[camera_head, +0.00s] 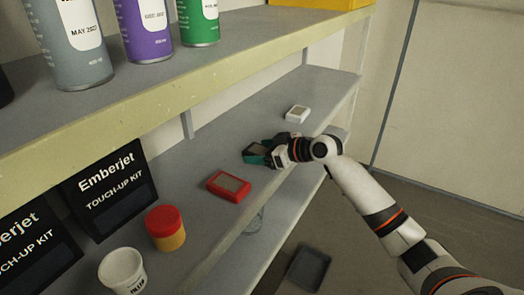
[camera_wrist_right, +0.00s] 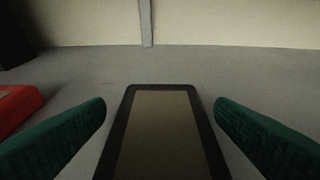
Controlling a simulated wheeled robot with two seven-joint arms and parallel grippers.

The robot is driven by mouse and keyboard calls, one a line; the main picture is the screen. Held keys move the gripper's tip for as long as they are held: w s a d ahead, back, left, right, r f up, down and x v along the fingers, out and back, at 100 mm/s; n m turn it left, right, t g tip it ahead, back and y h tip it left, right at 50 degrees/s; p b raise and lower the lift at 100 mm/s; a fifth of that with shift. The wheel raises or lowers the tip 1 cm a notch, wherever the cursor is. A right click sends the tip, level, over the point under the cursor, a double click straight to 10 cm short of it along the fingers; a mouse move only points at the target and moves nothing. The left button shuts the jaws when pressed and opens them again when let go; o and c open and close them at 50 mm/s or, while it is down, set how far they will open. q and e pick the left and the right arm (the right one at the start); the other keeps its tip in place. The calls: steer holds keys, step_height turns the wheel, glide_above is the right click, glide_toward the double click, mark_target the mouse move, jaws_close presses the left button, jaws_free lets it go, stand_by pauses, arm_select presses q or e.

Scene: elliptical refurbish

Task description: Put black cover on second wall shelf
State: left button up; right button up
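The black cover (camera_wrist_right: 160,135), a flat piece with a black rim and a tan panel, lies on the grey shelf (camera_head: 208,235) below the top one. In the head view the black cover (camera_head: 256,148) is partly hidden by my right gripper (camera_head: 258,154). My right gripper (camera_wrist_right: 160,115) is open, with green fingers on either side of the cover and a visible gap on both sides. The fingers do not touch it. My left gripper is not in view.
A red framed piece (camera_head: 228,186) lies just left of the cover, a white one (camera_head: 297,113) further back. A red-and-yellow jar (camera_head: 165,230), a white tub (camera_head: 122,270) and black boxes (camera_head: 109,190) stand nearer. The upper shelf (camera_head: 190,85) holds spray cans.

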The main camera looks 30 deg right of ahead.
steer(key=shift+s+d, duration=0.1)
steer(key=shift+d, duration=0.05)
steer(key=b+v, duration=0.4)
steer(key=v, duration=0.7)
steer(key=shift+s+d+r, duration=0.15)
steer(key=shift+s+r, duration=0.15)
